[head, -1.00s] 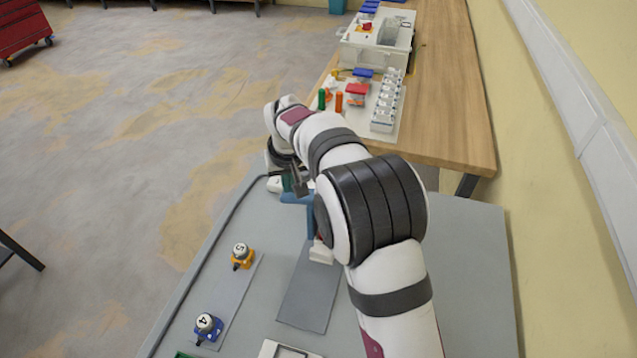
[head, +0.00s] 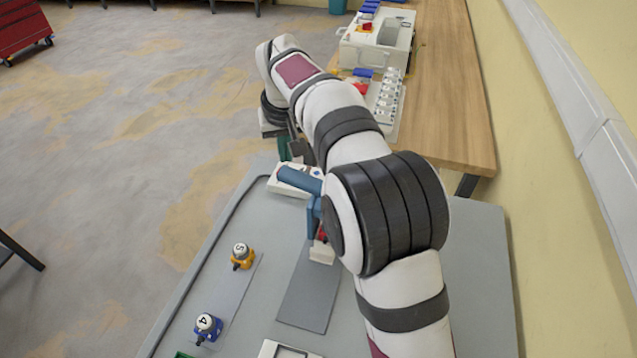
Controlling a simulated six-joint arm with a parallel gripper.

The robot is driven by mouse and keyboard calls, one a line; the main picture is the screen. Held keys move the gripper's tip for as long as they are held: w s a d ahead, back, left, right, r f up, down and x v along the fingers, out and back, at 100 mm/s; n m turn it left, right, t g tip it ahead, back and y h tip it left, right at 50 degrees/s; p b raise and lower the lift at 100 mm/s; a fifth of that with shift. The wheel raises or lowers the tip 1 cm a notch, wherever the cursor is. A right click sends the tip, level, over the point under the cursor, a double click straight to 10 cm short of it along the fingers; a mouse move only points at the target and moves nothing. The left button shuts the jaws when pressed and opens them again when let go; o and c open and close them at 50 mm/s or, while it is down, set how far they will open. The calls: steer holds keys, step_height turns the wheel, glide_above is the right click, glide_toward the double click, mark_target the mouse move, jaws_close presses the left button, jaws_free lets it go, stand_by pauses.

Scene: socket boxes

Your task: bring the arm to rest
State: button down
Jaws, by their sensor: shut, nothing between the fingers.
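My gripper (head: 292,150) is at the end of my white and black arm, above the far left part of the grey table (head: 473,290). Its fingers are partly hidden behind the wrist and look empty. It hangs over a white box (head: 285,183) with a blue cylinder (head: 300,180) on or beside it. I cannot tell how far above the box the fingers are.
A yellow-based piece with ball 5 (head: 241,256) and a blue-based one with ball 4 (head: 206,327) stand at the left. A dark grey mat (head: 308,295) lies mid-table. A wooden bench (head: 450,90) with a white machine (head: 377,45) stands beyond.

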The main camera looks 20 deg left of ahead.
steer(key=shift+r, duration=1)
steer(key=s+d+r+m+g, duration=0.1)
steer(key=s+d+m, duration=0.2)
steer(key=s+d, duration=0.65)
steer(key=s+d+r+m+g, duration=0.15)
steer(key=s+d+m, duration=0.35)
steer(key=d, duration=0.7)
steer(key=s+d+f+m, duration=0.1)
steer(key=s+d+f, duration=0.2)
steer(key=s, duration=0.6)
steer(key=s+d+f+m, duration=0.2)
steer(key=s+d+f, duration=0.1)
steer(key=s, duration=0.6)
steer(key=shift+s+d+f+m+g, duration=0.2)
steer(key=shift+f+m+g, duration=0.1)
steer(key=shift+f+g, duration=0.1)
